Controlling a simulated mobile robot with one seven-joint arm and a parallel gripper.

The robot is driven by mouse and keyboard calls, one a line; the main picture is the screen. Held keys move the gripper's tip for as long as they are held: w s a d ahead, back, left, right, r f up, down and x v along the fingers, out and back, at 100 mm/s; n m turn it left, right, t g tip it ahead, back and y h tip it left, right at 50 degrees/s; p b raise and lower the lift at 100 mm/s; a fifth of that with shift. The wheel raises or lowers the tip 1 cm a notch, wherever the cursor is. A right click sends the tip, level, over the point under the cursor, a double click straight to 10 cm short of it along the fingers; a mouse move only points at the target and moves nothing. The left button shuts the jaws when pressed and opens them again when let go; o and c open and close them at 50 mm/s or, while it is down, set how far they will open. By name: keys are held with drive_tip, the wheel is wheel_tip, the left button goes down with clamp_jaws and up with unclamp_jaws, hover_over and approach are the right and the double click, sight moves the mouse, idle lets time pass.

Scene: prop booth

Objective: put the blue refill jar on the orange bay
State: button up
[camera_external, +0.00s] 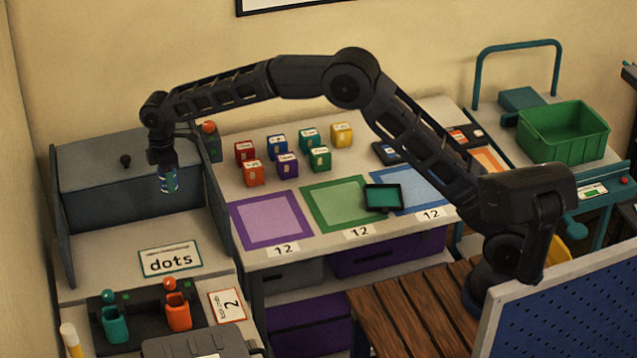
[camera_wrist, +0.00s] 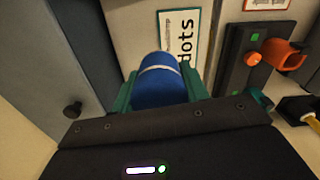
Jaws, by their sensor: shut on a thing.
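My gripper (camera_external: 165,163) is shut on the blue refill jar (camera_external: 169,181), which hangs upright below it. In the wrist view the jar (camera_wrist: 165,82) sits between the teal fingers, blue with a pale band. The jar is held in the air over the left bench, in front of the grey cabinet and above the dots card. The orange bay (camera_external: 489,160) is at the right end of the middle table, far to the right of my gripper. My arm hides part of it.
Several small coloured boxes (camera_external: 287,164) stand behind. A divider (camera_external: 218,205) edges the left bench. A green crate (camera_external: 563,132) stands right.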

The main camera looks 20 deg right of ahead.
sight(484, 157)
drive_tip(key=w+d+m, duration=0.2)
drive_tip(key=w+d, duration=0.5)
drive_tip(key=d, duration=0.4)
drive_tip(key=w+d+m, duration=0.2)
drive_tip(key=w+d, duration=0.4)
drive_tip(key=d, duration=0.5)
drive_tip(key=w+d+m, duration=0.2)
drive_tip(key=w+d, duration=0.5)
drive_tip(key=d, duration=0.4)
drive_tip(key=w+d+m, duration=0.2)
drive_tip(key=d+m, duration=0.2)
drive_tip(key=d, duration=2.4)
drive_tip(key=s+d+m, duration=0.2)
drive_tip(key=s+d, duration=0.3)
drive_tip(key=d, duration=0.6)
drive_tip(key=s+d+m, duration=0.2)
drive_tip(key=s+d, duration=0.3)
drive_tip(key=d, duration=0.6)
drive_tip(key=s+d+m, duration=0.3)
drive_tip(key=s+d, duration=0.2)
drive_tip(key=d, duration=0.6)
wheel_tip(484, 157, down, 20)
drive_tip(key=shift+s, duration=0.15)
drive_tip(key=shift+f, duration=0.1)
